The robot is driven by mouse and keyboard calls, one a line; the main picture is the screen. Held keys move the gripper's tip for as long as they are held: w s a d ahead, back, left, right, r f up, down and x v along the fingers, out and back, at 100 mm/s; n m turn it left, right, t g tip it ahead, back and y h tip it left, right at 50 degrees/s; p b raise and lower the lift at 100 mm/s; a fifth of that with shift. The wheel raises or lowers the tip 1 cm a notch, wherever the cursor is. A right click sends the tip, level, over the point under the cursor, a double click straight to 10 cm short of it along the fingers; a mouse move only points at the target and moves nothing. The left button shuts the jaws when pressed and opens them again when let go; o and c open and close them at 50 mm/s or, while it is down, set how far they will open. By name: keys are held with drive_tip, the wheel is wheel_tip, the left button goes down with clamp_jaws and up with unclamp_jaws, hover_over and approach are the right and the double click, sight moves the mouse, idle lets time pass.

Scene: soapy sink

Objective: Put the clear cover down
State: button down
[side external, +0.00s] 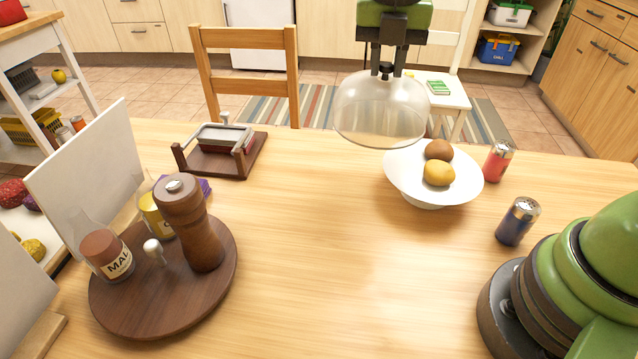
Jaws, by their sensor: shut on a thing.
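My gripper (386,68) is at the top right of centre, shut on the dark knob of the clear cover. The clear cover (380,110) is a see-through dome, held upright in the air with its open side down. In the picture its lower rim overlaps the back left edge of the white bowl (408,186); I cannot tell whether they touch. The bowl holds a brown round item (438,150) and a yellow one (439,173).
A round wooden tray (200,300) at left carries a tall pepper mill (190,222) and jars. A brown napkin holder (222,150) stands at the back left. The table's middle is clear.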

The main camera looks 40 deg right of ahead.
drive_tip(key=w+a+f, duration=0.3)
drive_tip(key=w+a, duration=0.2)
drive_tip(key=a, duration=0.5)
wheel_tip(320, 180, down, 10)
drive_tip(key=shift+f, duration=0.15)
drive_tip(key=shift+s, duration=0.1)
drive_tip(key=c, duration=1)
unclamp_jaws()
drive_tip(key=shift+o, duration=0.2)
wheel_tip(320, 180, up, 12)
drive_tip(key=a, duration=0.1)
drive_tip(key=shift+s, duration=0.45)
